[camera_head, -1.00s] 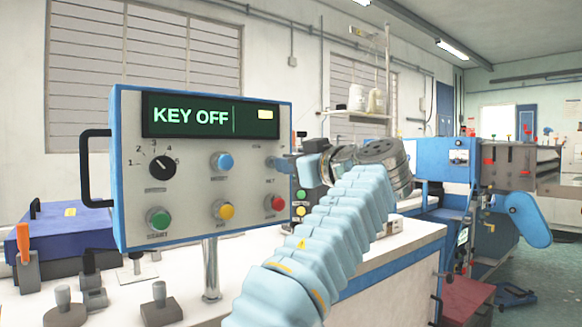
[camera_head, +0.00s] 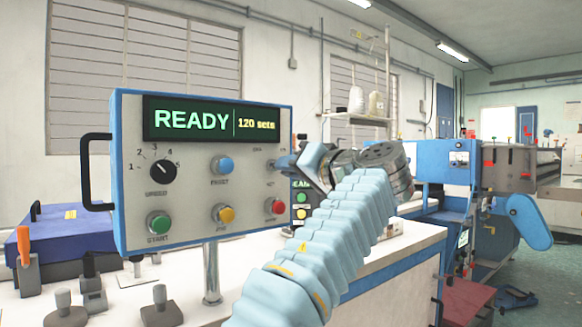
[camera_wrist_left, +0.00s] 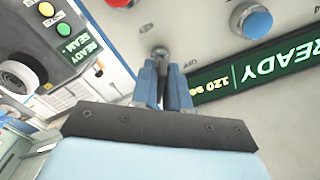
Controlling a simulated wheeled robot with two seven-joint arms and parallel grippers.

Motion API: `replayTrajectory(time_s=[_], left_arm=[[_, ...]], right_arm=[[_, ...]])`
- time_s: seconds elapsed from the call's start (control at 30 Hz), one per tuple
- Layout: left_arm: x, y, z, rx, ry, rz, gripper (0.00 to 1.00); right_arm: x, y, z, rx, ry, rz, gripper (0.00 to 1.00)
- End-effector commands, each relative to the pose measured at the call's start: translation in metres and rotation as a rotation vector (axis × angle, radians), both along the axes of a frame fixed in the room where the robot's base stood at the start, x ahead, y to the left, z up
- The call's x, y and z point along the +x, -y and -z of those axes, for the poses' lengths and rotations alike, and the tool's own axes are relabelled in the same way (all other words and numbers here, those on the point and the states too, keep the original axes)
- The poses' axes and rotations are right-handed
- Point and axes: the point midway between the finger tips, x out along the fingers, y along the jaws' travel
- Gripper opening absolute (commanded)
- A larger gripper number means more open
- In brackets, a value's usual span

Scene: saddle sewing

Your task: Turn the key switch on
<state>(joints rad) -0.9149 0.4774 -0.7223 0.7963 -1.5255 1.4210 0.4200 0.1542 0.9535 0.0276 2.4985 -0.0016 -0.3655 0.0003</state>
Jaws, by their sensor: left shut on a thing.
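The control panel (camera_head: 190,195) is a grey plate in a blue frame on a metal post. Its display (camera_head: 212,119) reads "READY" and "120 sets", and it also shows in the left wrist view (camera_wrist_left: 251,76). The key switch (camera_wrist_left: 160,53) is a small metal part at the panel's right side, mostly hidden by the fingertips. My left gripper (camera_head: 283,162) is at the panel's right edge. In the left wrist view its blue fingers (camera_wrist_left: 163,75) are closed together on the key switch. My right gripper is not in view.
The panel carries a black selector knob (camera_head: 163,170), a blue button (camera_head: 222,164), a green button (camera_head: 159,223), a yellow button (camera_head: 227,214) and a red button (camera_head: 275,206). Behind my left wrist stands a second panel (camera_head: 301,187) with a green display.

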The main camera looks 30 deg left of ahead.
Motion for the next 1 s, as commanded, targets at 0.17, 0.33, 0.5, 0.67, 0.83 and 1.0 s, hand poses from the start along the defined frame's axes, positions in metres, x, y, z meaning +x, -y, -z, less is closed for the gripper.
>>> replayTrajectory(time_s=[0.17, 0.33, 0.5, 0.67, 0.83, 1.0], left_arm=[[0.0005, 0.001, 0.0004, 0.031, -0.076, 0.002, 0.0], [0.0005, 0.001, 0.0005, 0.049, -0.118, 0.002, 0.0], [0.0005, 0.0009, 0.0006, 0.055, -0.134, 0.002, 0.0], [0.0005, 0.0009, 0.0006, 0.056, -0.137, 0.002, 0.0], [0.0005, 0.0009, 0.0006, 0.056, -0.136, 0.002, 0.0], [0.0004, 0.0007, 0.0005, 0.056, -0.135, 0.001, 0.34]], right_arm=[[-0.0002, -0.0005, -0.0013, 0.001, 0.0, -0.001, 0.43], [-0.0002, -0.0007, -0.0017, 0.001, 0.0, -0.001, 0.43], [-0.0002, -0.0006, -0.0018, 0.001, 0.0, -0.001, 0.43], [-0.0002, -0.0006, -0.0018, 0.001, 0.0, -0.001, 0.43], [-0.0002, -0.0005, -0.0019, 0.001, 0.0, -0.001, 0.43], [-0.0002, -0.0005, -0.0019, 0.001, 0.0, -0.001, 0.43]])
